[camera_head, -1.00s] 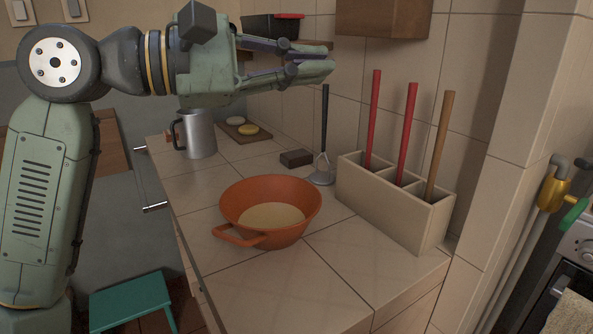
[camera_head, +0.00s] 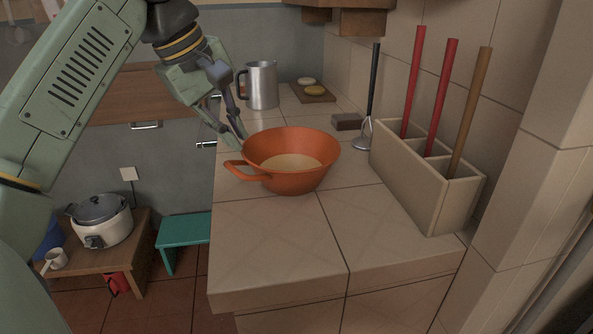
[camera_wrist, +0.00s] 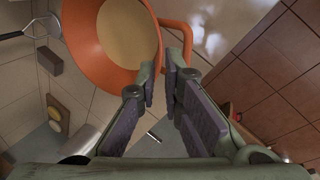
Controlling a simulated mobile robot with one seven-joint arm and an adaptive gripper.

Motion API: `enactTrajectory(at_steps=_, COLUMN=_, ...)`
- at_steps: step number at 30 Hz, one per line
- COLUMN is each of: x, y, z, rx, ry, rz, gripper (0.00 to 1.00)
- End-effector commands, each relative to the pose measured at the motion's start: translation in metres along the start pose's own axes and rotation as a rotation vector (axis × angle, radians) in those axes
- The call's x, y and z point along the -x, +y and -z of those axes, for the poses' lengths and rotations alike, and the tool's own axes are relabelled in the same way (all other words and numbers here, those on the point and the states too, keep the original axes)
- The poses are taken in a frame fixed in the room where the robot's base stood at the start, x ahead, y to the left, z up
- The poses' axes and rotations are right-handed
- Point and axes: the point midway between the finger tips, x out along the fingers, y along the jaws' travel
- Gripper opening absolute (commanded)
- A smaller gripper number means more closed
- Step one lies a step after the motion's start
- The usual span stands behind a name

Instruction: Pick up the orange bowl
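The orange bowl (camera_head: 300,183) stands upright on the tiled counter, with a side handle pointing left in the head view. Its inside bottom is pale. My gripper (camera_head: 233,141) points down just left of and behind the bowl, close to its rim and handle. In the wrist view the bowl (camera_wrist: 82,35) fills the upper left, and its handle loops just beyond the fingertips. My gripper (camera_wrist: 162,80) has a narrow gap between its fingers and nothing shows held in it. Whether a finger touches the handle is unclear.
A metal mug (camera_head: 262,87) stands behind the bowl. The counter's front is clear. A green stool (camera_head: 185,232) and a rice cooker (camera_head: 102,222) are at lower left.

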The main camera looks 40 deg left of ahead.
Motion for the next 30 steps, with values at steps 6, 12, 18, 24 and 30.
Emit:
enactTrajectory(at_steps=6, x=-0.036, y=0.000, z=0.000, rx=-0.001, ry=-0.003, rz=0.000, gripper=0.08)
enactTrajectory(at_steps=12, x=-0.052, y=0.001, z=0.000, rx=-0.001, ry=-0.002, rz=-0.001, gripper=0.08)
enactTrajectory(at_steps=18, x=-0.078, y=0.003, z=0.004, rx=-0.001, ry=-0.004, rz=-0.001, gripper=0.08)
enactTrajectory(at_steps=24, x=-0.100, y=0.003, z=0.004, rx=-0.001, ry=-0.002, rz=-0.002, gripper=0.08)
enactTrajectory(at_steps=30, x=-0.102, y=0.003, z=0.004, rx=-0.001, ry=-0.002, rz=-0.003, gripper=0.08)
